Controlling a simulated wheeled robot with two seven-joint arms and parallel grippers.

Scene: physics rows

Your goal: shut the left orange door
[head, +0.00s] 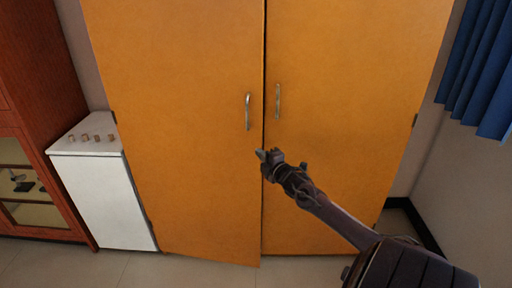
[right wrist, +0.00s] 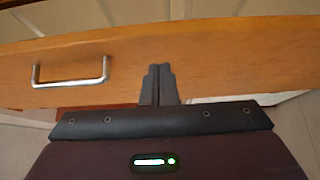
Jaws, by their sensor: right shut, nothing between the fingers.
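The left orange door (head: 185,125) of a tall cabinet stands slightly ajar, its free lower corner coming further forward than the right door. It has a silver upright handle (head: 247,111) near its free edge. The right orange door (head: 345,125) looks flush with the cabinet and has its own handle (head: 278,101). My right gripper (head: 261,155) is shut and empty, below the handles by the free edge of the left door. In the right wrist view its closed fingers (right wrist: 158,84) overlap an orange door panel (right wrist: 215,62) beside a silver handle (right wrist: 70,72); contact cannot be told. My left gripper is out of view.
A white low cabinet (head: 105,195) with several small knobs on top stands left of the orange one. A dark red wooden cabinet (head: 40,80) is at the far left. A blue curtain (head: 485,70) hangs at the right. Pale floor (head: 190,272) lies clear in front.

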